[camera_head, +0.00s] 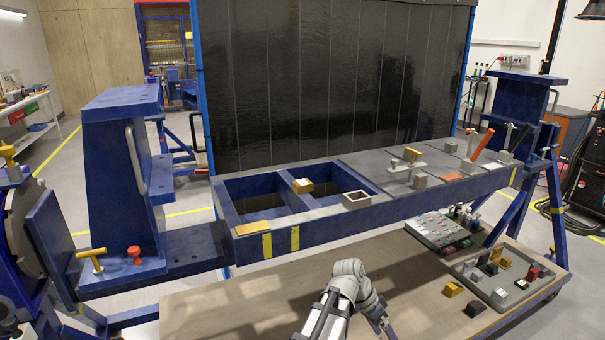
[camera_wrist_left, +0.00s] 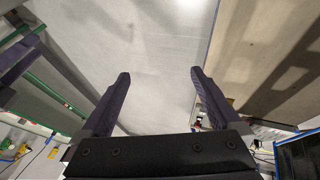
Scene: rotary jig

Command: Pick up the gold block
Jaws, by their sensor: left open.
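Several gold blocks show in the head view. One gold block (camera_head: 452,289) lies on the brown table, just left of the parts tray. Another gold block (camera_head: 302,186) sits on the blue jig frame's middle bar. A third gold piece (camera_head: 412,154) is farther right on the jig's top. My left gripper (camera_wrist_left: 161,85) is open and empty in the left wrist view, with no block between its fingers. A grey arm of mine bends over the table at bottom centre of the head view. I cannot tell which arm it is.
The blue jig frame (camera_head: 350,220) spans the scene behind the table (camera_head: 230,300). A parts tray (camera_head: 470,267) with several small blocks and a control panel (camera_head: 435,231) are at right. The table's left part is clear.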

